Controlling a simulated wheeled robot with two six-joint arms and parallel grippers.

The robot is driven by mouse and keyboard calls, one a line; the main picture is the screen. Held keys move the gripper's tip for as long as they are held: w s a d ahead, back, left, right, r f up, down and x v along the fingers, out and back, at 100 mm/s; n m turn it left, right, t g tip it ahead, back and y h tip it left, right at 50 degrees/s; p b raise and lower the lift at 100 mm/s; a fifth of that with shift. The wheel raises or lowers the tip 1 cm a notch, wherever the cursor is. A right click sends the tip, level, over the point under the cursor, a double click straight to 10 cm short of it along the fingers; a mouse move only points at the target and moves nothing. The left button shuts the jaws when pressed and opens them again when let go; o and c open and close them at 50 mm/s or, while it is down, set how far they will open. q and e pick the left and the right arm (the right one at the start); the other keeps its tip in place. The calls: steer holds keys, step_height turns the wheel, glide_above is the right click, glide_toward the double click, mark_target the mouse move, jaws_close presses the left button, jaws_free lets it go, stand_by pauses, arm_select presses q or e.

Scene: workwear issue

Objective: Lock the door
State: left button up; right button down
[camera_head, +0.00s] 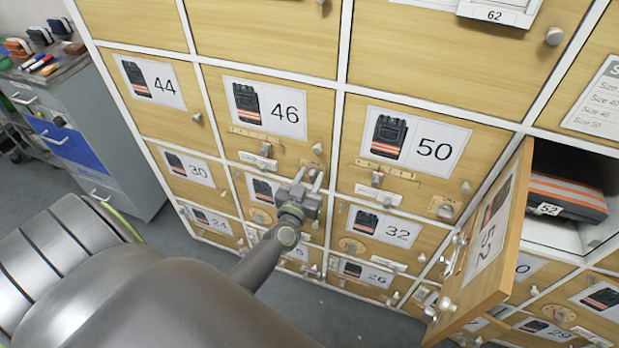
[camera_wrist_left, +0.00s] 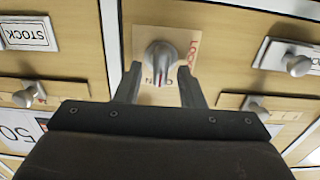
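A wall of numbered wooden locker doors fills the head view. Door 46 (camera_head: 230,140) looks flush with its frame. A grey round knob (camera_head: 317,149) sits at its lower right, on a tan plate. In the left wrist view, the grey knob (camera_wrist_left: 162,60) has a red mark pointing down, and its plate (camera_wrist_left: 150,35) carries red lettering reading "LOCK", turned sideways. My left gripper (camera_head: 308,177) is just below the knob in the head view. In the wrist view its open fingers (camera_wrist_left: 160,88) flank the knob's lower part; contact cannot be told. My right gripper is out of view.
Door 52 (camera_head: 485,240) stands swung open at right, beside a compartment with a folded dark and orange garment (camera_head: 565,195). Other knobs and label holders stick out around the gripper. A grey cabinet (camera_head: 80,140) stands at left.

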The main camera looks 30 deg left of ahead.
arm_select(q)
jaws_close()
steer(key=shift+n, duration=0.4)
steer(key=n, duration=0.2)
steer(key=shift+a+n, duration=0.15)
steer(key=shift+n, duration=0.15)
steer(key=n, duration=0.9)
steer(key=f+n+b, duration=0.1)
steer(key=n, duration=0.4)
steer(key=shift+s+a, duration=0.15)
steer(key=shift+a, duration=0.25)
steer(key=shift+n, duration=0.5)
